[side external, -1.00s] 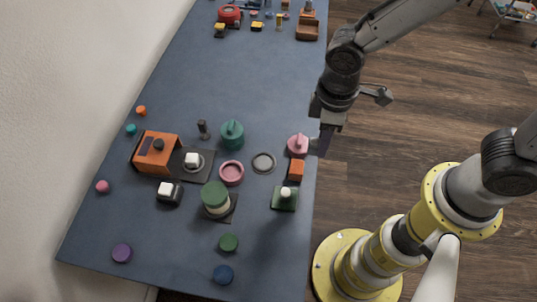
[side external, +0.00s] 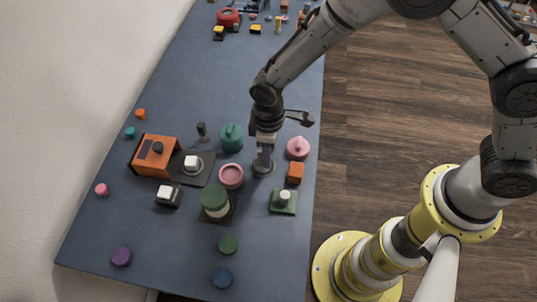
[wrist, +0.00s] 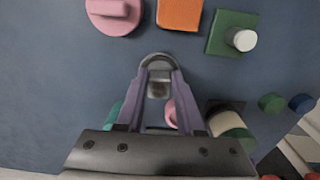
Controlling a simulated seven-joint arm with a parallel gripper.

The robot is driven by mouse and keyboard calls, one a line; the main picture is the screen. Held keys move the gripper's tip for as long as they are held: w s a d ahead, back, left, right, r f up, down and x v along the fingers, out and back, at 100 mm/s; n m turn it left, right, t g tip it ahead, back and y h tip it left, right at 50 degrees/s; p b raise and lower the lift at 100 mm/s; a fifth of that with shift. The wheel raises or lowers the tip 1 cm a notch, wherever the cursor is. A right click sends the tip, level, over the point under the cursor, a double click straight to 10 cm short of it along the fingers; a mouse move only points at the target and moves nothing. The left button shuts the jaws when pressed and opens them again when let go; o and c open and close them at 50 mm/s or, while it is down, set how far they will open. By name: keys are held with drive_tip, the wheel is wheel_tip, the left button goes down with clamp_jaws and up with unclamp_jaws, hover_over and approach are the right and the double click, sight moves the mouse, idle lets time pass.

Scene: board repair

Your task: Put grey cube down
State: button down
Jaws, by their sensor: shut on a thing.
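My gripper (side external: 263,163) points down over the small round grey dish (side external: 270,172) on the blue table. In the wrist view the gripper (wrist: 158,82) is shut on the grey cube (wrist: 159,89), which sits between its purple fingers. The dish's rim (wrist: 157,57) shows just beyond the fingertips. The fingers hide the cube in the side view. I cannot tell whether the cube touches the dish.
A pink lidded piece (side external: 298,147), an orange block (side external: 295,172) and a green board with a white knob (side external: 284,205) stand to the right. A pink ring dish (side external: 231,176) and a teal lidded piece (side external: 232,138) stand close on the left.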

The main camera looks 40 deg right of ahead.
drive_tip(key=shift+f, duration=0.75)
drive_tip(key=shift+f, duration=0.2)
drive_tip(key=c, duration=0.5)
unclamp_jaws()
drive_tip(key=shift+c, duration=0.2)
drive_tip(key=shift+r, duration=0.15)
